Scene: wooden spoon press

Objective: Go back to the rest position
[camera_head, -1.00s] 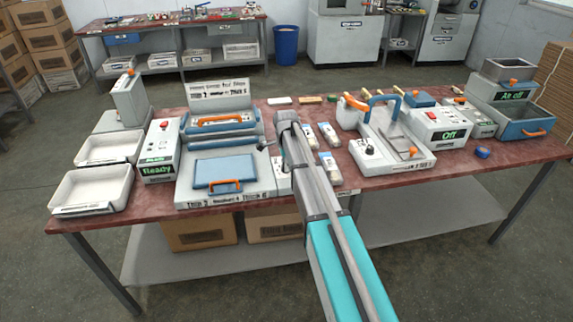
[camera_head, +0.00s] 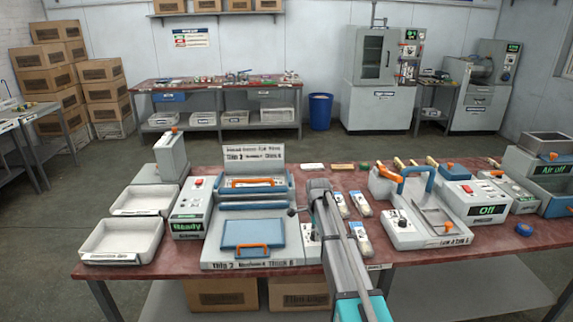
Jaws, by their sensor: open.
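My arm reaches over the middle of the red worktable (camera_head: 420,268) from the bottom of the picture. My gripper (camera_head: 319,190) is at its far end, just right of the blue and grey press (camera_head: 252,235). The gripper is small and dark here, and its fingertips are largely hidden behind the arm. I see nothing held in it. The arm covers part of a small grey box with knobs (camera_head: 311,238) beside the press.
Small packets (camera_head: 361,204) lie right of the arm. Further right are a grey and blue machine (camera_head: 405,228) and a box reading "Off" (camera_head: 487,210). At left are white trays (camera_head: 122,238) and a box reading "Ready" (camera_head: 187,226). Open floor lies behind the table.

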